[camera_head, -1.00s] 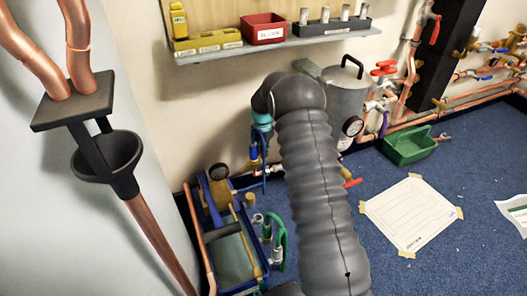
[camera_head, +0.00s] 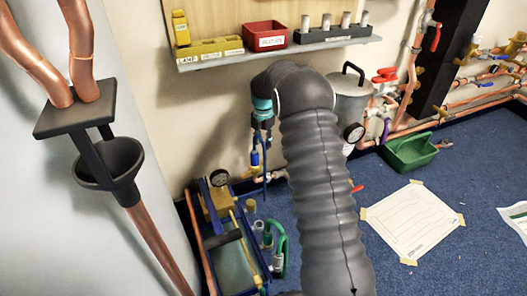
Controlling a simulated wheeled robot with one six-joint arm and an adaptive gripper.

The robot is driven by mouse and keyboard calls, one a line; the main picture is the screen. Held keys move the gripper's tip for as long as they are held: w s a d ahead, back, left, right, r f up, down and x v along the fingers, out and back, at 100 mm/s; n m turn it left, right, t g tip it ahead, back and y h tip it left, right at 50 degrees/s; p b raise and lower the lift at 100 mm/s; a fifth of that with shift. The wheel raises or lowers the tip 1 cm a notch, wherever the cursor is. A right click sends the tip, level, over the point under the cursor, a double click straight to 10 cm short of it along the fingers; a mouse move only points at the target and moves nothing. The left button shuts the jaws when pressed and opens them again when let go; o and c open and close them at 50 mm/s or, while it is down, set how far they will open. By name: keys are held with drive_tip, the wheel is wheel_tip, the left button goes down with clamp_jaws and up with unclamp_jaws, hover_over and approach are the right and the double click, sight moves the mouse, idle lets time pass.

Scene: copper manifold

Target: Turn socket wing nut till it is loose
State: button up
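My arm rises through the middle of the picture and bends over to the left. My gripper (camera_head: 262,139) points down below the teal ring of the wrist, in front of the wall. It is small and dark here, and I cannot tell whether its fingers are open or shut. A blue and yellow fitting (camera_head: 255,160) shows just under it; I cannot tell whether they touch. I cannot make out the socket wing nut for certain. Brass and red-handled fittings (camera_head: 385,76) sit on the copper pipework (camera_head: 408,90) at right. My arm hides part of the wall and floor behind it.
A shelf (camera_head: 205,62) holds a red bin (camera_head: 265,35), yellow boxes (camera_head: 208,48) and a dark rack with several silver pieces. A grey tank (camera_head: 350,97) stands behind my arm. A blue-framed pump unit (camera_head: 228,240) is lower left. A green tray (camera_head: 410,151) and taped paper (camera_head: 412,220) lie right.

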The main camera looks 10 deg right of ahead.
drive_tip(key=shift+r, duration=1.85)
drive_tip(key=s+f+m, duration=0.1)
drive_tip(key=s+m, duration=0.7)
drive_tip(key=m, duration=0.5)
drive_tip(key=s+r+m+t+p, duration=0.1)
drive_tip(key=s+r+m, duration=0.3)
drive_tip(key=s+r, duration=0.4)
drive_tip(key=s+r+m+t+p, duration=0.2)
drive_tip(key=s+r+m, duration=0.2)
drive_tip(key=s+r, duration=0.5)
drive_tip(key=s+r+m+t+p, duration=0.2)
drive_tip(key=s+r, duration=0.6)
drive_tip(key=s, duration=1.1)
drive_tip(key=shift+s+r+m+t, duration=0.2)
drive_tip(key=shift+r+m+t, duration=0.1)
drive_tip(key=shift+m, duration=1.1)
